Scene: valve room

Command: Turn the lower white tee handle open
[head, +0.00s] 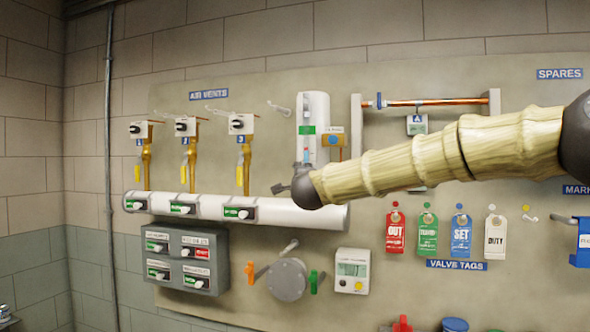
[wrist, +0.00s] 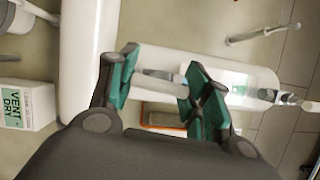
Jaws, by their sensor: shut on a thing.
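My gripper (head: 290,187) is at the foot of a tall white gauge panel (head: 317,108) with a green label. In the wrist view my gripper (wrist: 162,72) has its green-padded fingers closed around a slim grey-white piece, the lower white tee handle (wrist: 166,77). The fingers hide part of it, and its turn angle is hard to read. In the head view my gripper and arm cover this handle. The white panel (wrist: 235,82) also shows in the wrist view, with another pale handle (wrist: 288,97) at its far end.
A thick white pipe (head: 275,212) runs just below my gripper. Air vents with yellow levers (head: 240,150) stand to the left. A wall hook (head: 278,108) sits beside the panel. A copper pipe (head: 440,102) and hanging tags (head: 395,232) lie to the right.

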